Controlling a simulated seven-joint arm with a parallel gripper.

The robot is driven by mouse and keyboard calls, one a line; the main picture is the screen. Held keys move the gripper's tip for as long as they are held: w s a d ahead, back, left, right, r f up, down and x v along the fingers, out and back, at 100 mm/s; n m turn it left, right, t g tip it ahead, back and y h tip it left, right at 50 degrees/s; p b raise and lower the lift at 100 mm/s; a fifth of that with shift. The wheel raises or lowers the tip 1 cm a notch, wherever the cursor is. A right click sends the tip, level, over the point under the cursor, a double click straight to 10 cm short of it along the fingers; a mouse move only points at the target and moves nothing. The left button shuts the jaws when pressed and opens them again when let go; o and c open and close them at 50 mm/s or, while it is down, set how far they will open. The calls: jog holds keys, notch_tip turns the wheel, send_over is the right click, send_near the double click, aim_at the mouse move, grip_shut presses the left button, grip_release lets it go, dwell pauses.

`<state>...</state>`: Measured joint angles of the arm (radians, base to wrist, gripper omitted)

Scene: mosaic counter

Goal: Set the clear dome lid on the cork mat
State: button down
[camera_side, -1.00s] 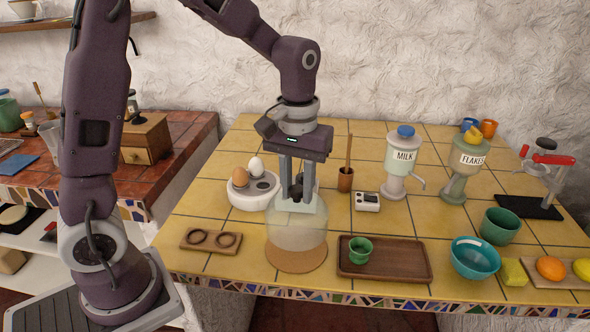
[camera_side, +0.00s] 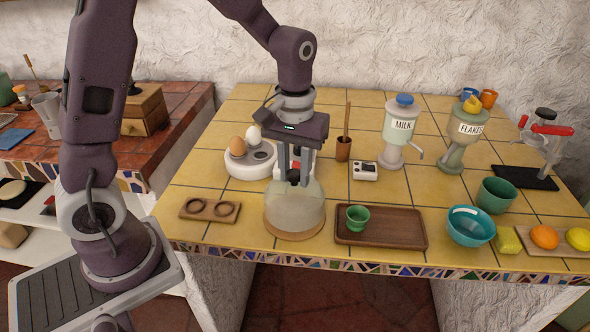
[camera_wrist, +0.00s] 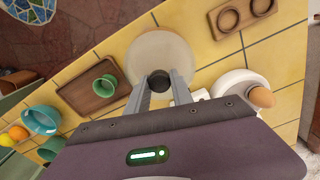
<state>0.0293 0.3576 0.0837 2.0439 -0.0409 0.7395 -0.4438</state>
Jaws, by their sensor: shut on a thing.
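The clear dome lid (camera_side: 294,208) is a frosted, see-through dome with a dark knob on top. It sits upright over the cork mat (camera_side: 294,237), whose tan front edge shows below the rim; I cannot tell whether the rim touches the mat. My gripper (camera_side: 294,178) points down and is shut on the lid's dark knob. In the wrist view the dome lid (camera_wrist: 160,55) lies beyond my fingertips (camera_wrist: 159,80), with the round knob between them. The lid covers most of the mat.
A brown tray (camera_side: 405,228) with a green cup (camera_side: 357,217) stands close right of the lid. A wooden two-ring holder (camera_side: 209,209) is to the left. A white egg holder (camera_side: 248,168) stands behind left. The counter's front edge is close.

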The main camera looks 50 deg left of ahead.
jog(key=shift+f, duration=0.2)
jog(key=shift+f, duration=0.2)
jog(key=shift+f, duration=0.55)
dwell(1.2)
jog(key=c, duration=1)
grip_release()
jog(key=shift+c, duration=0.2)
jog(key=shift+r, duration=0.1)
jog(key=shift+r, duration=3.4)
jog(key=shift+r, duration=0.1)
